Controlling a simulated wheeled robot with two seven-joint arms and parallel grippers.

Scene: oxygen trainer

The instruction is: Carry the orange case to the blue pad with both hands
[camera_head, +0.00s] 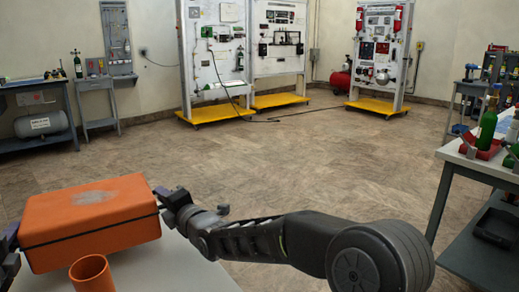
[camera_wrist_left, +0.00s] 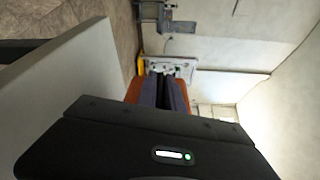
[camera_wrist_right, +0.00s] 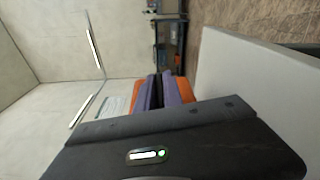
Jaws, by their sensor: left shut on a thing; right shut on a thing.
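The orange case (camera_head: 90,228) is at the left of the head view, at the white table (camera_head: 185,268). Its lid has a pale patch. My left gripper (camera_head: 12,242) is at the case's left end, mostly cut off by the picture edge. My right gripper (camera_head: 168,207) is shut on the case's right end. Orange parts of the case show behind the fingers in the left wrist view (camera_wrist_left: 133,91) and the right wrist view (camera_wrist_right: 187,90). I cannot tell whether the case touches the table. I see no blue pad in any view.
An orange cup (camera_head: 91,273) stands in front of the case. A bench with green bottles (camera_head: 488,125) is at the right. Panel stands on yellow bases (camera_head: 213,113) and a left workbench (camera_head: 38,115) line the back. The floor (camera_head: 270,165) between is clear.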

